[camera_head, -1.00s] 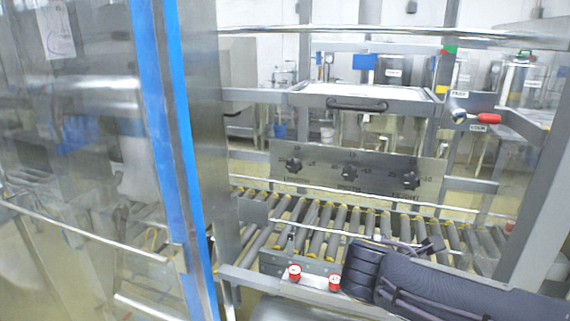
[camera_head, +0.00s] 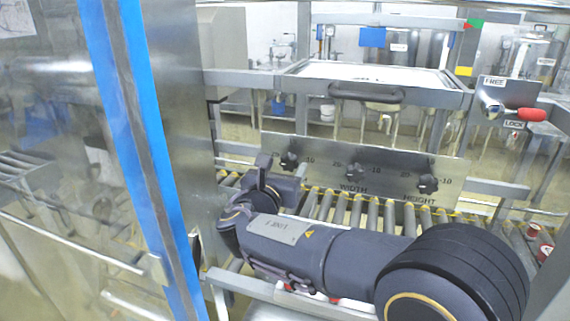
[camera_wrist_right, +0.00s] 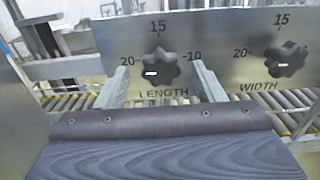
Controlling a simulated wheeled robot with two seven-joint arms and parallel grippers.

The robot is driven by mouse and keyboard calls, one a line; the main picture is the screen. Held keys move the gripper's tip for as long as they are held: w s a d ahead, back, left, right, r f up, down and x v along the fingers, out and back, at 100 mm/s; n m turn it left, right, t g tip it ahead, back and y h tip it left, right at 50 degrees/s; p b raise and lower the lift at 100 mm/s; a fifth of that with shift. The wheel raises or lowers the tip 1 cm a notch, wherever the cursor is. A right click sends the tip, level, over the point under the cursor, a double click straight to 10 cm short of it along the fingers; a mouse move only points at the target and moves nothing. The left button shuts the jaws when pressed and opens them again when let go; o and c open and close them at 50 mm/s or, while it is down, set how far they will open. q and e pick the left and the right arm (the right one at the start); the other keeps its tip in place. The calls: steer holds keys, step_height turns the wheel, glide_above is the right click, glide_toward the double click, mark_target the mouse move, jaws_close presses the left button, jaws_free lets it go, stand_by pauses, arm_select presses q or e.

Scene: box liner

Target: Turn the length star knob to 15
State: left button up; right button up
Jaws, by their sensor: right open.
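The length star knob (camera_head: 289,160) is a dark, lobed knob at the left end of the grey panel. In the right wrist view the length knob (camera_wrist_right: 161,64) sits above the word LENGTH, with 20 to its left, 15 above and 10 to its right. A short white mark shows on its lower left part; which number it indicates is unclear. My right gripper (camera_head: 264,172) is in front of the panel's left end. In the wrist view my right gripper (camera_wrist_right: 160,77) is open, its fingers apart on either side of the knob, with nothing held. My left gripper is out of view.
The width knob (camera_head: 355,170) and height knob (camera_head: 428,184) are farther right on the panel (camera_head: 391,163). A roller conveyor (camera_head: 340,206) runs below. A red-handled lever (camera_head: 530,114) is at the right. A blue-edged frame post (camera_head: 150,150) stands at the left.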

steer(key=shift+w+d, duration=0.15)
steer(key=shift+w, duration=0.3)
steer(key=shift+c, duration=0.4)
steer(key=c, duration=0.9)
steer(key=shift+f+m+b, duration=0.2)
steer(key=shift+m+b, duration=0.4)
steer(key=shift+b, duration=0.3)
steer(key=m+b, duration=1.1)
steer(key=b, duration=0.1)
steer(key=shift+d+f+b, duration=0.1)
steer(key=shift+f+b, duration=0.05)
steer(key=shift+b, duration=0.25)
steer(key=m+b, duration=0.2)
steer(key=m, duration=0.1)
steer(key=shift+m+b, duration=1.05)
steer(key=shift+m, duration=0.25)
steer(key=shift+r, duration=0.2)
